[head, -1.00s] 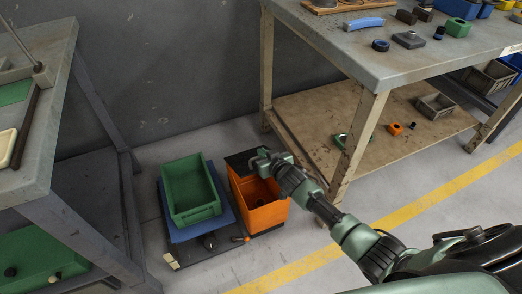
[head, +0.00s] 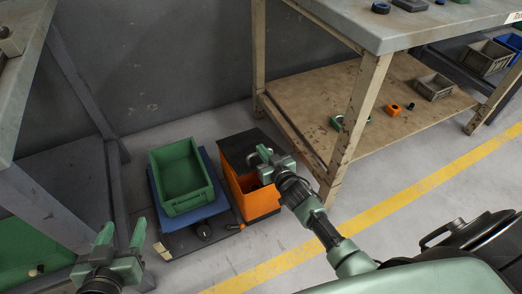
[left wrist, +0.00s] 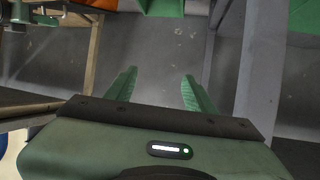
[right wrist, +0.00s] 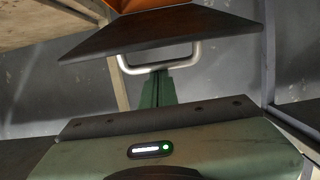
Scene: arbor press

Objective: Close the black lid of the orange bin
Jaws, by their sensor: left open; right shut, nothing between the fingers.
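The orange bin (head: 236,185) stands on the floor beside the green crate. Its black lid (head: 240,146) shows as a dark panel at the bin's far side; its exact tilt is hard to tell. In the right wrist view the lid (right wrist: 160,32) is a dark slab with a silver handle (right wrist: 155,68). My right gripper (head: 262,154) is over the bin, shut and empty. Its closed fingertips (right wrist: 156,76) are at the handle; contact is unclear. My left gripper (head: 121,230) is open and empty, left of the crate; its fingers show in the left wrist view (left wrist: 160,84).
A green crate (head: 182,172) sits on a blue platform (head: 214,199) left of the bin. A workbench with a wooden lower shelf (head: 310,105) stands right of the bin. A grey table frame (head: 40,195) is at left. Floor near the yellow line (head: 380,207) is clear.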

